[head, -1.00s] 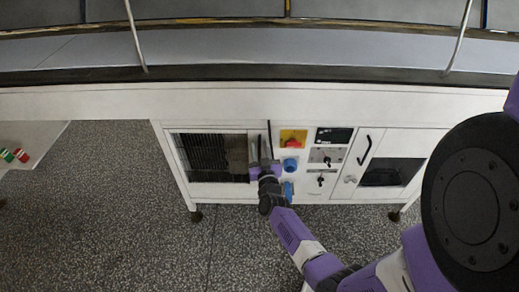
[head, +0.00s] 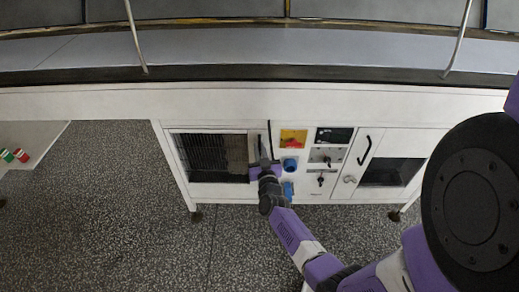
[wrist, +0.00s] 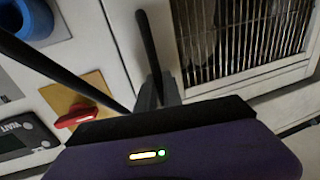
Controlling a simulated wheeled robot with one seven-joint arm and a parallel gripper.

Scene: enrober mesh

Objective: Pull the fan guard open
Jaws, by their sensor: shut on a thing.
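The fan guard (head: 210,157) is a barred panel in a white frame at the left of the white cabinet front. Its metal bars (wrist: 245,35) also show at the upper right of the wrist view. A dark upright handle (head: 269,135) stands at the guard's right side; in the wrist view a black bar handle (wrist: 148,45) rises from between my fingers. My gripper (head: 264,164) is shut on the lower part of this handle. In the wrist view the fingertips (wrist: 159,97) are partly hidden behind my gripper's body. The guard's exact opening angle is hard to tell.
Right of the handle are a red switch on a yellow plate (head: 293,138), a blue round fitting (head: 290,164) and black knobs (head: 320,180). Another door with a black handle (head: 365,148) is further right. Speckled floor (head: 130,220) in front is clear.

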